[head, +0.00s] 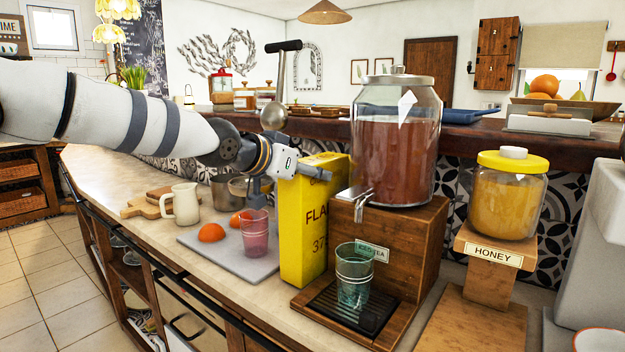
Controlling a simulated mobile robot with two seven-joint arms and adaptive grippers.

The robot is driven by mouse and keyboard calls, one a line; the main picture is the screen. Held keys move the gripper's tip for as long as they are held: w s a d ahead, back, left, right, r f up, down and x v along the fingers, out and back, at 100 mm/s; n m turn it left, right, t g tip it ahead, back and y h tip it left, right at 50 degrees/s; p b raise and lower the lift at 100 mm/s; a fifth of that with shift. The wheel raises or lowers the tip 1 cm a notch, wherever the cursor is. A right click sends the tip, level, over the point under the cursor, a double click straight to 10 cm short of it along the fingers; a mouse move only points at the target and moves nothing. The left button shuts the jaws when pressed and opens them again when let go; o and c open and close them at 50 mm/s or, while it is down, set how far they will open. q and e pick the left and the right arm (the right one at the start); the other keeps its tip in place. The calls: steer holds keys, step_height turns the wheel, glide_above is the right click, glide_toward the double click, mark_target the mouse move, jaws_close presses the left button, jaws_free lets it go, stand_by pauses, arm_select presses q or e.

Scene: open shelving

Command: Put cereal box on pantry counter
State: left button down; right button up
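The yellow cereal box (308,225) stands upright on the pantry counter (128,178), just left of the wooden drink stand. Dark lettering shows on its front. My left gripper (288,186) is at the box's upper left. Its fingers are spread, one reaching over the upper part of the box and one hanging down left of it. I cannot tell whether either finger touches the box. My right gripper is not in view.
The iced tea dispenser (393,140) stands right of the box, with a glass (353,275) below its tap. A pink glass (255,232) and tomatoes (212,232) sit on a grey board left of the box. A honey jar (508,195) stands farther right.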

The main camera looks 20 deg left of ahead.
arm_select(q)
steer(key=shift+s+f, duration=0.1)
steer(key=shift+s, duration=0.15)
steer(key=c, duration=0.6)
jaws_free()
steer(key=shift+w+a+f, duration=0.1)
steer(key=shift+w+f, duration=0.15)
steer(key=shift+w, duration=0.1)
steer(key=shift+o, duration=0.2)
steer(key=shift+s+r, duration=0.15)
